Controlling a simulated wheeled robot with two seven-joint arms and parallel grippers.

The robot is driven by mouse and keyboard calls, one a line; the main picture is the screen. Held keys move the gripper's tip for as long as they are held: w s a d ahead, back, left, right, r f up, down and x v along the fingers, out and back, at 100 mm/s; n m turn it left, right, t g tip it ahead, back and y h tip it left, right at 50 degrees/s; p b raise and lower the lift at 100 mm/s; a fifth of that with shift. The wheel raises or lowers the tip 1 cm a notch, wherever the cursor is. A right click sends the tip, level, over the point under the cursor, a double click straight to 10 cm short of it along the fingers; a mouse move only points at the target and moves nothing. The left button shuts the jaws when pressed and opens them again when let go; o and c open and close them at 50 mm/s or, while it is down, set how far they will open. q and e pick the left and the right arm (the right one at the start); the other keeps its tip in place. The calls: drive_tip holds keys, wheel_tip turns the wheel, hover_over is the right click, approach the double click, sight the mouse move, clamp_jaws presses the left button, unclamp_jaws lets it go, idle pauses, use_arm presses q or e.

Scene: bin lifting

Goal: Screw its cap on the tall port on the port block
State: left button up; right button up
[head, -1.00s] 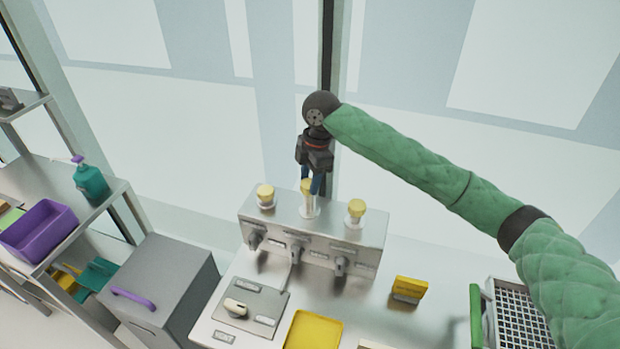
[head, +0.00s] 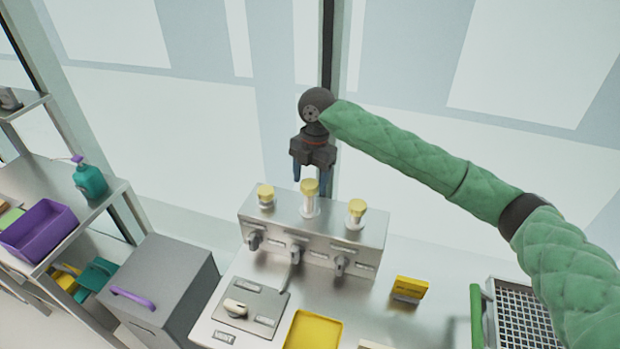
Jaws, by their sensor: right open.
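The port block (head: 330,234) is a metal box on the steel bench, with three ports on its top and several dark valves on its front. Whether that cap is screwed tight I cannot tell. My left gripper is not in view.
A yellow sign (head: 409,289) and a yellow tray (head: 313,331) are on the bench in front of the block. A control panel (head: 250,305) lies left of the tray, and a wire basket (head: 520,318) stands at right. A grey bin (head: 160,290) and a shelf with a purple tub (head: 38,232) are at left.

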drive_tip(key=n+h+b, duration=0.1)
drive_tip(key=n, duration=0.5)
drive_tip(key=shift+n, duration=0.4)
drive_tip(key=c, duration=0.9)
drive_tip(key=shift+o, duration=0.2)
drive_tip(key=shift+r+m+p, duration=0.2)
drive_tip(key=shift+m+p, duration=0.5)
drive_tip(key=shift+p, duration=0.25)
drive_tip(key=shift+f+m+b, duration=0.3)
drive_tip(key=shift+m+b, duration=0.05)
drive_tip(key=shift+m, duration=0.25)
drive_tip(key=m+y, duration=0.1)
drive_tip(key=m, duration=0.3)
drive_tip(key=shift+m, duration=0.4)
drive_tip(key=m, duration=0.5)
drive_tip(key=shift+r+t+y, duration=0.1)
drive_tip(key=shift+t+y, duration=0.2)
